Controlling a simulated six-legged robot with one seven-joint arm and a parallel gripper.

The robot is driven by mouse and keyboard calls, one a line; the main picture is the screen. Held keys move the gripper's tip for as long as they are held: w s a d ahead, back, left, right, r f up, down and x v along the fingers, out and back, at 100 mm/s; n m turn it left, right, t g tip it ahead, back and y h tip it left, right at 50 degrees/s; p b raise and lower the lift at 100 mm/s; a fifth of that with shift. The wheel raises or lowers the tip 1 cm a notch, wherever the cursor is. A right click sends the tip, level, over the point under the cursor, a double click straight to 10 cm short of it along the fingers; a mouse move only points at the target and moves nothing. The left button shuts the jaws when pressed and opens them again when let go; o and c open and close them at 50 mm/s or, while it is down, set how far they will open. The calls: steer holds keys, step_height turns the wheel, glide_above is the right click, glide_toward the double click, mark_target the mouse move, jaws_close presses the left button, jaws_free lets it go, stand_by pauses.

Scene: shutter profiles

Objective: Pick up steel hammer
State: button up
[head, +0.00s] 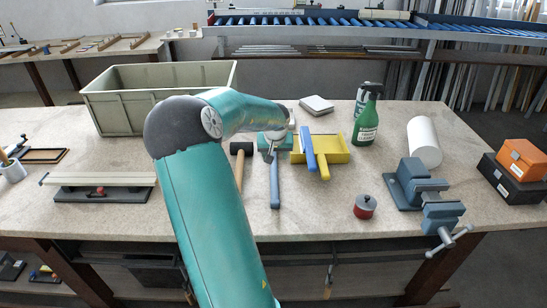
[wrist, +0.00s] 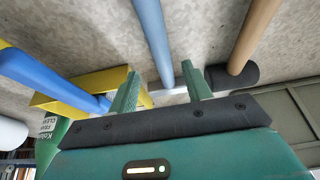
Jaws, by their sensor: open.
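The steel hammer (head: 275,185) lies on the workbench with its blue handle toward the front edge. Its head is mostly hidden by my gripper (head: 274,145) in the head view. In the wrist view the blue handle (wrist: 154,38) runs down to between the two green fingers of my gripper (wrist: 161,88), and a little pale metal shows there. The fingers are apart, one on either side of the handle's line, at the head end. I cannot tell whether they touch the hammer. Nothing is visibly gripped.
A black-headed mallet (head: 239,173) with a wooden handle lies close left of the hammer. A yellow dustpan (head: 334,152) with a blue-handled tool lies close right. A green spray bottle (head: 366,118), a vise (head: 411,184) and a grey crate (head: 160,76) stand farther off.

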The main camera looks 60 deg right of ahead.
mark_target(274, 163)
steer(key=x, duration=0.5)
steer(key=shift+a, duration=0.25)
steer(key=c, duration=1)
jaws_close()
steer(key=shift+r, duration=0.1)
